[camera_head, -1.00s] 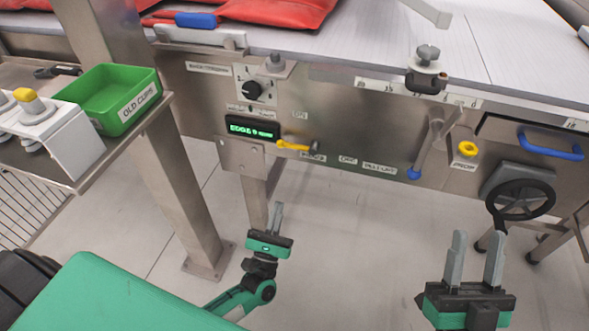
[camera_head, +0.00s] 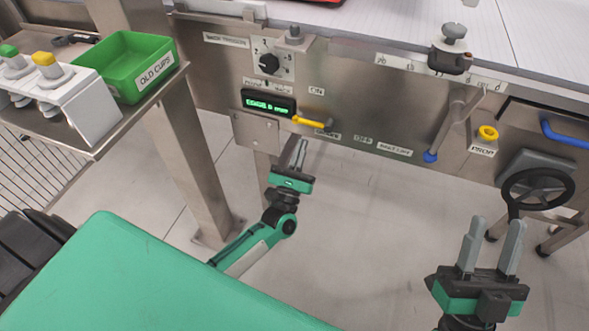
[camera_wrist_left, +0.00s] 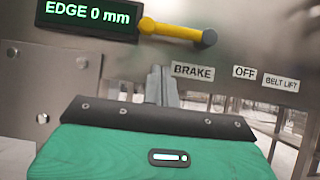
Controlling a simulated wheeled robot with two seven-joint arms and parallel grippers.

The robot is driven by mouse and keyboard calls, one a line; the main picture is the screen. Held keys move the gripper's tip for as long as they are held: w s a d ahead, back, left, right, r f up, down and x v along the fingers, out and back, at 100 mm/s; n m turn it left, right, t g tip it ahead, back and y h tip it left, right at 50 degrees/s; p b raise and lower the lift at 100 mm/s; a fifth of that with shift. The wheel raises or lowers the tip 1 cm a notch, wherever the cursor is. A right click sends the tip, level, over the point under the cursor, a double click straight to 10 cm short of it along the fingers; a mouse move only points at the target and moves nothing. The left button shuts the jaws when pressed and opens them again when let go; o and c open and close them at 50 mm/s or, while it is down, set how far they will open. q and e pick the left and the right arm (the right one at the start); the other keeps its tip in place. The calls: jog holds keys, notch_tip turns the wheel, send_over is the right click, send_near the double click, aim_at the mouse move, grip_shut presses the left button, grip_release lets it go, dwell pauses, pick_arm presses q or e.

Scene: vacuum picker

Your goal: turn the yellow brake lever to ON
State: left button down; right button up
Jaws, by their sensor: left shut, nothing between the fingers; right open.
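The yellow brake lever (camera_head: 309,121) sits on the steel panel just right of the green-lit display. In the left wrist view the yellow lever (camera_wrist_left: 172,30) lies nearly level, with a grey knob at its right end, above the BRAKE label (camera_wrist_left: 192,71) and left of the OFF label (camera_wrist_left: 245,73). An ON label (camera_head: 317,91) seems to sit above the lever in the head view. My left gripper (camera_head: 299,148) is shut and empty, just below the lever and apart from it. My right gripper (camera_head: 493,236) is open and empty at lower right.
The display (camera_head: 268,104) reads EDGE 0 mm in the wrist view. A rotary knob (camera_head: 269,63) is above it. A blue-tipped lever (camera_head: 431,156), a yellow ring by the PROP label (camera_head: 488,132) and a black handwheel (camera_head: 538,190) are to the right. A green bin (camera_head: 128,62) stands at left.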

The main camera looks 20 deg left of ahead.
aim_at(313, 122)
pick_arm(q)
jog(key=r, duration=0.3)
jog(key=shift+w+r, duration=0.25)
jog(key=shift+r, duration=0.1)
pick_arm(e)
jog(key=shift+w+a+f+g, duration=0.3)
jog(key=shift+w+f+g, duration=0.1)
jog(key=shift+f+g, duration=0.1)
pick_arm(q)
jog(key=shift+r, duration=0.1)
